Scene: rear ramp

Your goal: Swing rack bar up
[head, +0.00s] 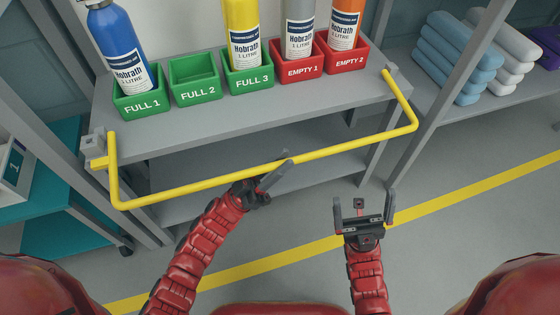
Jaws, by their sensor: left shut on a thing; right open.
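The yellow rack bar (212,181) is a U-shaped bar hinged at brackets on the left (93,144) and right (391,72) ends of the grey rack. It hangs out in front of the rack, below the level of the top shelf's bottles. My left gripper (268,178) is at the middle of the bar's long front run, shut on it; its fingers partly hide the bar. My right gripper (365,213) is open and empty, below and to the right of the bar, apart from it.
Green bins FULL 1 (142,105), FULL 2 (198,92) and FULL 3 (249,82) and red bins EMPTY 1 (297,69) and EMPTY 2 (346,60) stand on the shelf. All but FULL 2 hold bottles. The floor by my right gripper is clear.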

